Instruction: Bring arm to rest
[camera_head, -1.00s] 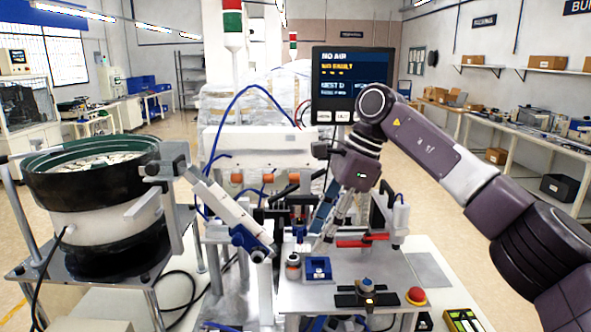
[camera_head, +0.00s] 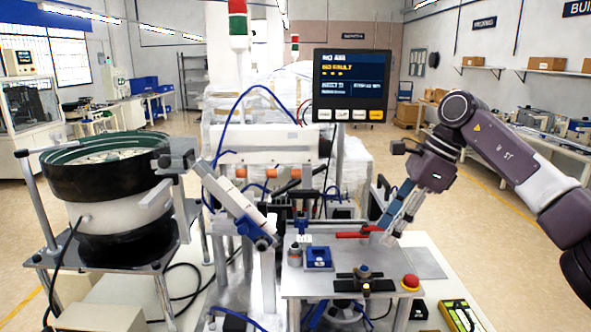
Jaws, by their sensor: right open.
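My right arm comes in from the right edge. My right gripper (camera_head: 386,234) is open and points down over the right part of the small work plate (camera_head: 330,283), close to a red lever (camera_head: 357,233). Nothing shows between its fingers. I cannot tell whether a finger touches the lever or only overlaps it in the picture. My left gripper does not show.
A bowl feeder (camera_head: 100,185) stands on the left, with a chute (camera_head: 225,195) sloping toward the plate. A blue block (camera_head: 319,258), a black fixture (camera_head: 364,283) and a red button (camera_head: 410,282) are on the plate. A screen (camera_head: 350,85) stands behind.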

